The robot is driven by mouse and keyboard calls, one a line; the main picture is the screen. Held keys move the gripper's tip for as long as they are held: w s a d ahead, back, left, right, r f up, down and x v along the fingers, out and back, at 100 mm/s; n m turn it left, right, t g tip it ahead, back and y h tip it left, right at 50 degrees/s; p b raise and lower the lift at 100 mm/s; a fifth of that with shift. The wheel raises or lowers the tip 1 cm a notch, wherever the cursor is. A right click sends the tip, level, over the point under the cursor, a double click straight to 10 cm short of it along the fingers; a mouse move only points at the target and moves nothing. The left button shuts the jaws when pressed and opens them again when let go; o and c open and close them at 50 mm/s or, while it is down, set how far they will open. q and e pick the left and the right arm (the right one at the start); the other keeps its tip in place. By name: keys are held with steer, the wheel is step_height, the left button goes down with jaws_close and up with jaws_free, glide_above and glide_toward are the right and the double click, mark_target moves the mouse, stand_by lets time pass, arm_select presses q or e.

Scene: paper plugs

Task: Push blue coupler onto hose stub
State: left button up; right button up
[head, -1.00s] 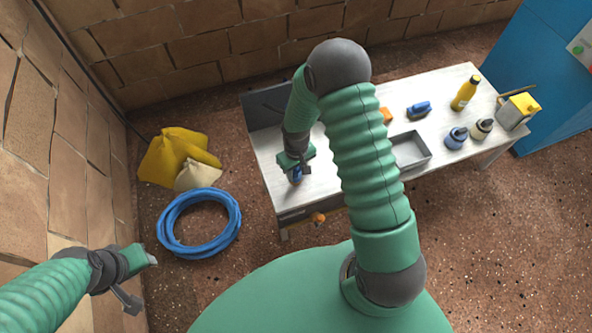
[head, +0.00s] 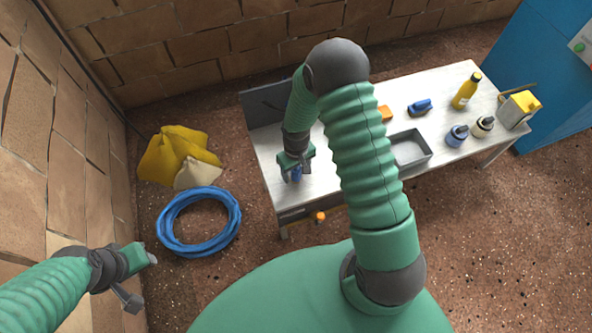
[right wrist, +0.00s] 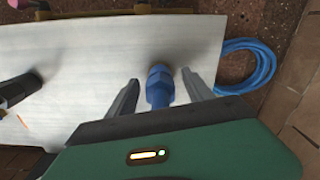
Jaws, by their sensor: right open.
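The blue coupler (right wrist: 159,86) shows in the right wrist view between the two fingers of my right gripper (right wrist: 160,92), with gaps on both sides. In the head view the blue coupler (head: 296,173) is a small blue shape at the tip of my right gripper (head: 297,172), over the table's left end. The right gripper is open around it. I cannot make out a hose stub apart from the blue piece. My left gripper (head: 141,275) is at the lower left, away from the table; its jaws are too small to judge.
The white table (head: 262,146) bears a grey tray (head: 411,150), an orange block (head: 385,113), a blue tool (head: 420,107), a yellow bottle (head: 466,91) and several containers. A coiled blue hose (head: 163,224) and yellow sacks (head: 160,162) lie on the floor at the left.

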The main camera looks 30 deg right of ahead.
step_height(320, 180, up, 6)
steer(key=p, duration=0.5)
steer(key=shift+f, duration=0.2)
